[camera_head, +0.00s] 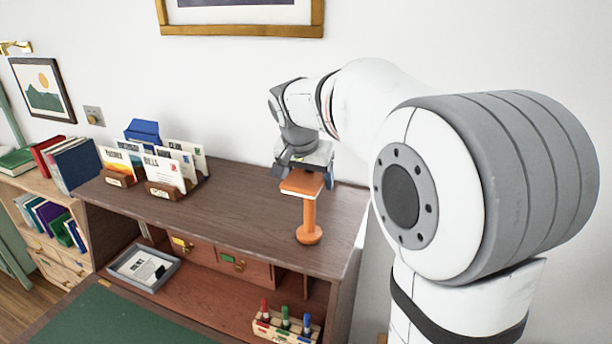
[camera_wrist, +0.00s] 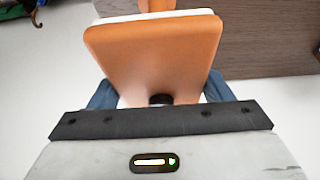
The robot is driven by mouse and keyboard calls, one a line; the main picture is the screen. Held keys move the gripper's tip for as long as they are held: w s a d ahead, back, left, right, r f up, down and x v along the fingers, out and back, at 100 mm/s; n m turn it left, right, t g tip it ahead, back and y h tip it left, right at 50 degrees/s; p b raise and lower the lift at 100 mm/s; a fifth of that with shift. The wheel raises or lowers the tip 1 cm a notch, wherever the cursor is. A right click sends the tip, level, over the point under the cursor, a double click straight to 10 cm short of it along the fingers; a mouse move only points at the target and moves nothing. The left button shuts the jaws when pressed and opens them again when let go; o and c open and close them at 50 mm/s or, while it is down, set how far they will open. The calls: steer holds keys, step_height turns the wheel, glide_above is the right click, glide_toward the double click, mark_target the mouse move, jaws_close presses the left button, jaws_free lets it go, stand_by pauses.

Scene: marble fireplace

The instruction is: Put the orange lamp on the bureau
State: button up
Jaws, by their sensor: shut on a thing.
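The orange lamp (camera_head: 309,212) has a flat rectangular head, a thin stem and a round base. My gripper (camera_head: 305,175) is shut on its head, and the lamp hangs roughly upright below it. The base shows against the right part of the dark wooden top of the bureau (camera_head: 235,212), near its front edge; I cannot tell if it touches. In the wrist view the lamp's head (camera_wrist: 155,50) fills the middle between my blue fingers (camera_wrist: 160,94), and part of the bureau (camera_wrist: 265,35) shows at upper right.
Letter holders with envelopes (camera_head: 165,172) and a blue box (camera_head: 143,132) stand at the left of the bureau top. The middle of the top is clear. Below are a grey tray (camera_head: 145,268) and a marker holder (camera_head: 283,328). A bookshelf (camera_head: 50,215) stands left.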

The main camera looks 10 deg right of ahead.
steer(key=shift+f, duration=0.15)
steer(key=o, duration=1.5)
steer(key=shift+o, duration=0.2)
